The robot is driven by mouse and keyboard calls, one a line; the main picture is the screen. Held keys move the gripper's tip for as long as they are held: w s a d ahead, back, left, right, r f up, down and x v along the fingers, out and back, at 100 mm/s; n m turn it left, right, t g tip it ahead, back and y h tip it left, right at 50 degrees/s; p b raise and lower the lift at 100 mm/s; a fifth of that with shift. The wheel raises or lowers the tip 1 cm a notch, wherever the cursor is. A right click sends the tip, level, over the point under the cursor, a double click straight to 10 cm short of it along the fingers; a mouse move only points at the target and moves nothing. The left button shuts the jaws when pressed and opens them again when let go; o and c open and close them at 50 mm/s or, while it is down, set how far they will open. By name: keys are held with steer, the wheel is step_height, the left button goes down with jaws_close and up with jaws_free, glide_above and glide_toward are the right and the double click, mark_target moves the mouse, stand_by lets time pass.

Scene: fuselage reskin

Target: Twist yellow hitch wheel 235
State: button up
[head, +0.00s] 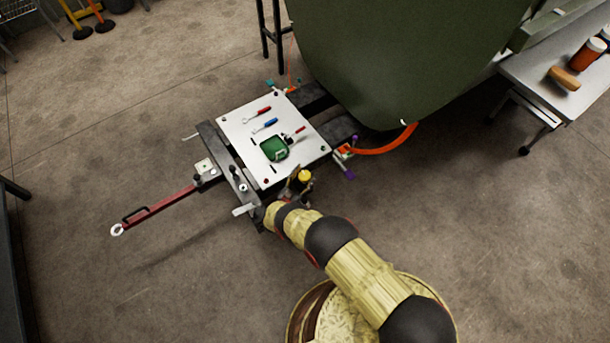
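A small yellow round part (304,176) shows at the front right corner of the white-topped cart, right by the dark end of my arm. It may be the yellow hitch wheel, but it is too small to tell. My gripper (300,188) is a small dark shape at or just below this yellow part. I cannot tell whether it touches it, or whether its fingers are open or shut. The red hitch bar (160,206), with a ring at its far end, sticks out to the left from the cart's dark frame (228,165).
The cart's white top (235,130) carries hand tools and a green case (274,149). A large dark green fuselage panel (400,50) hangs over the back. An orange hose (385,143) curves right of the cart. A bench (565,85) stands at right.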

steer(key=shift+o, duration=0.4)
steer(key=v, duration=1.2)
